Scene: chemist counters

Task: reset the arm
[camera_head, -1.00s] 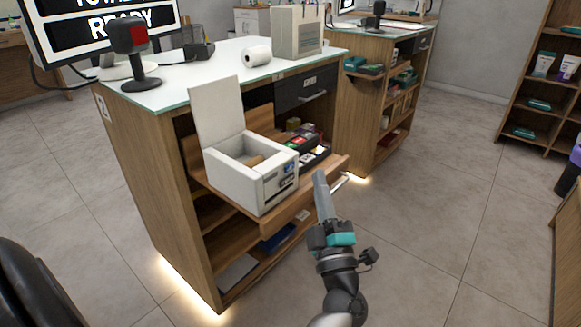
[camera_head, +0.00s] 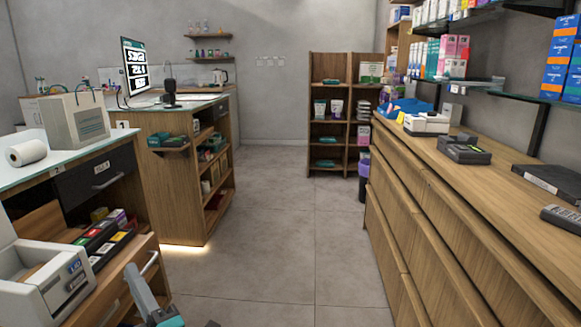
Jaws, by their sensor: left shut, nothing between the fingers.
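My left gripper (camera_head: 135,280) shows at the bottom left of the head view, its grey fingers closed together and empty. It is in front of the pulled-out wooden drawer (camera_head: 112,290) of the near counter, close to its front; I cannot tell whether it touches. The rest of my left arm is cut off by the bottom edge. My right gripper is not in view.
A white printer (camera_head: 48,290) stands left of a dark tray of small boxes (camera_head: 105,238). A second counter (camera_head: 165,190) is behind. Wooden drawers (camera_head: 425,215) line the right. The floor (camera_head: 285,240) between is clear.

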